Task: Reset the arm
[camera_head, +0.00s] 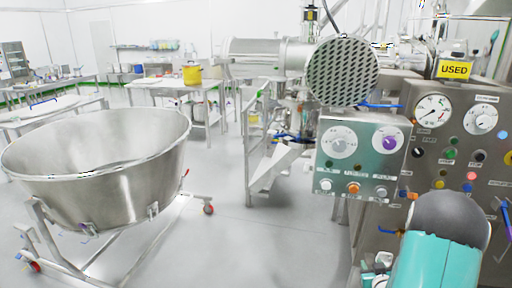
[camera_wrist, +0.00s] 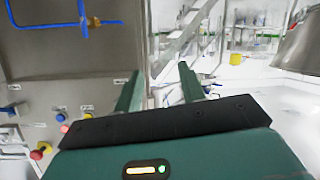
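My gripper (camera_wrist: 160,90) shows in the wrist view with its two green fingers apart and nothing between them. It points past the edge of a steel machine panel toward the open room. In the head view, part of my teal and grey arm (camera_head: 440,240) stands at the lower right, in front of the machine's control panel. The gripper itself does not show in the head view.
A control box (camera_head: 358,158) and a panel with gauges and buttons (camera_head: 462,130) stand close on the right. A large steel bowl (camera_head: 100,150) on a wheeled frame stands at the left. A yellow container (camera_head: 192,75) sits on a table behind. Clear floor (camera_head: 220,240) lies between.

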